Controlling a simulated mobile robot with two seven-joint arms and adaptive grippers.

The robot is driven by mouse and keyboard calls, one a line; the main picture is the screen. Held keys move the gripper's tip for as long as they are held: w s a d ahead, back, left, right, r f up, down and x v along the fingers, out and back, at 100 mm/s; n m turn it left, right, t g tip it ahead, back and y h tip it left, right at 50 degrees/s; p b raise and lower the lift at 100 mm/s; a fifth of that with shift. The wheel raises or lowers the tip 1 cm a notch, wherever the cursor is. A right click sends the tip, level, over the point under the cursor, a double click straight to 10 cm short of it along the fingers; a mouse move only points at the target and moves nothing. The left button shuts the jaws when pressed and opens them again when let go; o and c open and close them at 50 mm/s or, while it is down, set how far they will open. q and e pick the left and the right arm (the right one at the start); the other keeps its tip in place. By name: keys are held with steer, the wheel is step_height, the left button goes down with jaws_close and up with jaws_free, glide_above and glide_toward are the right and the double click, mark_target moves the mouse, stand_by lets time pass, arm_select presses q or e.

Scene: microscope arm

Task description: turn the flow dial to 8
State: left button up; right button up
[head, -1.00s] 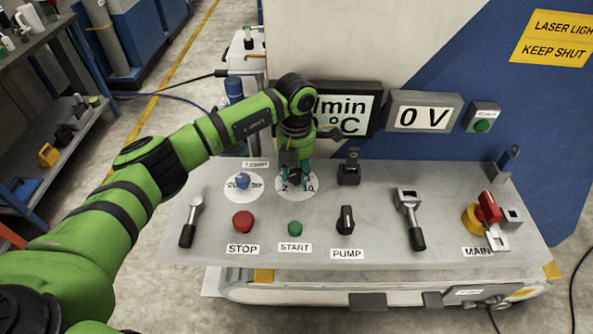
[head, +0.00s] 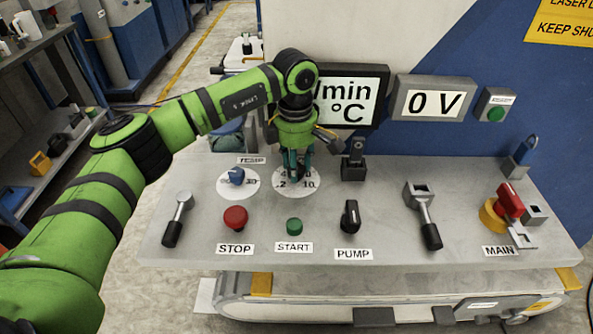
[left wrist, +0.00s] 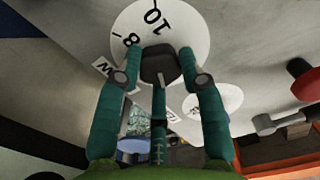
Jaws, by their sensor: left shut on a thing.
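The flow dial is a dark knob (left wrist: 160,64) on a round white scale plate (head: 306,184) on the sloping panel. In the head view the marks 2 and 10 show on the plate, and my gripper covers the knob. The left wrist view shows the marks 10 and 8 beside the knob. My left gripper (head: 296,174) points down over the plate. Which mark the knob points to I cannot tell. My right gripper is not in view.
Left of the dial is the blue TEMP knob (head: 236,176). In front are the red STOP button (head: 236,217), green START button (head: 294,226) and black PUMP switch (head: 350,216). A black toggle (head: 354,160) stands close on the right. The flow display (head: 350,98) behind is partly covered by my arm.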

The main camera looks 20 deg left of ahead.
arm_select(q)
steer(key=m, duration=0.1)
steer(key=m+b, duration=0.1)
steer(key=shift+a+f+m, duration=0.25)
steer(key=shift+f+m, duration=0.05)
steer(key=shift+m, duration=0.1)
steer(key=m+b, duration=0.1)
steer(key=m, duration=0.1)
steer(key=shift+r+m, duration=0.1)
steer(key=shift+m, duration=0.3)
steer(key=m+b, duration=0.1)
steer(key=m, duration=0.2)
steer(key=shift+r, duration=0.1)
steer(key=shift+w+r+m, duration=0.1)
steer(key=shift+m, duration=1.1)
steer(key=shift+r, duration=0.1)
steer(key=o, duration=1.1)
steer(key=shift+o, duration=0.2)
steer(key=shift+w, duration=0.15)
steer(key=shift+d, duration=0.1)
